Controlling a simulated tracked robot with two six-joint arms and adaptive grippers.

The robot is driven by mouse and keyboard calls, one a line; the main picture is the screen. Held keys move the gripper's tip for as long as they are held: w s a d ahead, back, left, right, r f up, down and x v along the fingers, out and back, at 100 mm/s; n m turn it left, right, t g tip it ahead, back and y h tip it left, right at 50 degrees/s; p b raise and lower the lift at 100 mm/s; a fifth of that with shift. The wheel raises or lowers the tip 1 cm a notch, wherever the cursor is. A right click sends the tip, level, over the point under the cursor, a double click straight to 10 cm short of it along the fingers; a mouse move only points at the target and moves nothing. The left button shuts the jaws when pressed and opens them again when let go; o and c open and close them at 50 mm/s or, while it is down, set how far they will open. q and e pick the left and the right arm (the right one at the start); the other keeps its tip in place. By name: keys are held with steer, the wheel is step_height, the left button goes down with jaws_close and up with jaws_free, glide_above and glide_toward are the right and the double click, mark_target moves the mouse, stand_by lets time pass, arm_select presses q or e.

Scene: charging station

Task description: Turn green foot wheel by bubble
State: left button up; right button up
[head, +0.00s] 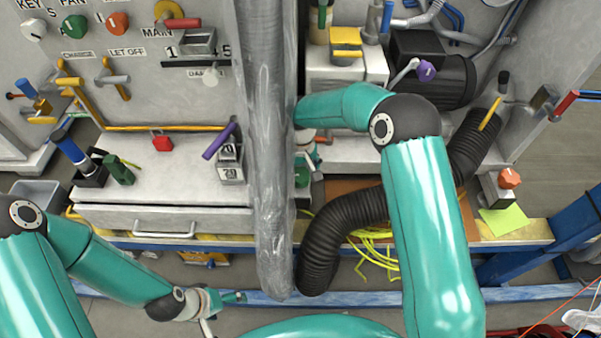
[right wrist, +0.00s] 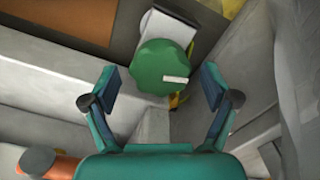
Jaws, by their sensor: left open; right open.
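The green foot wheel (right wrist: 160,66) is a lobed knob with a white mark on its face, on a grey-white mount. In the right wrist view it lies beyond and between the fingertips of my right gripper (right wrist: 160,84), which is open, with a gap on each side. In the head view a small green part, apparently the same wheel (head: 302,177), shows beside the plastic-wrapped hose. My right gripper is mostly hidden there behind the hose and my arm. My left gripper (head: 226,311) is open and empty at the lower left, far from the wheel. I cannot make out a bubble.
The wrapped hose (head: 268,150) hangs left of the wheel, and a black corrugated hose (head: 345,220) curves to its right. A drawer cabinet (head: 140,217) stands at left.

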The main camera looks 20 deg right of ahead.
mark_target(300, 175)
step_height(300, 175, up, 11)
steer(key=shift+r, duration=0.2)
stand_by(0.6)
